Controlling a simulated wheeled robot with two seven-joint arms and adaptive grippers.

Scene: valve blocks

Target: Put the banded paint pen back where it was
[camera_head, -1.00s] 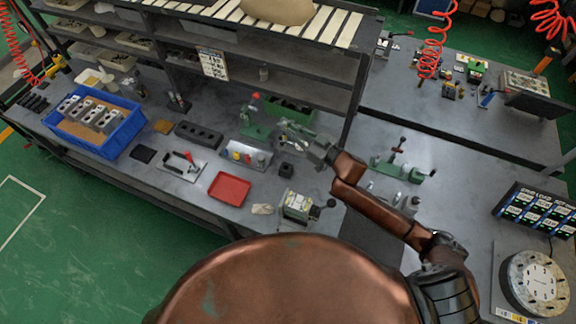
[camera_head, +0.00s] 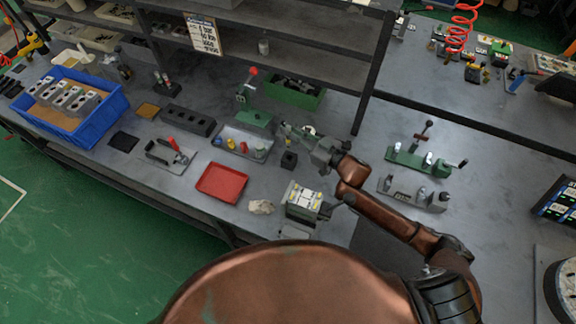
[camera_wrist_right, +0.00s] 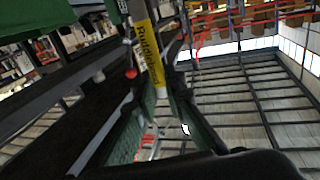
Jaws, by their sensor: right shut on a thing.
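The banded paint pen (camera_wrist_right: 152,50) shows in the right wrist view as a yellow barrel with dark lettering and a pale end. My right gripper (camera_wrist_right: 158,78) is shut on it, with a finger on each side. In the head view my right gripper (camera_head: 294,131) is above the bench, just behind a small black block (camera_head: 289,160) and right of a grey metal tray (camera_head: 243,150). The pen is too small to make out clearly there. I cannot tell which spot the pen came from. My left gripper is not in view.
Left of the gripper stand a green press (camera_head: 252,118) and a red tray (camera_head: 222,183). A vise-like fixture (camera_head: 303,200) is in front, a green bin (camera_head: 294,93) behind, and a green clamp fixture (camera_head: 420,160) to the right. Shelves (camera_head: 300,50) rise behind the bench.

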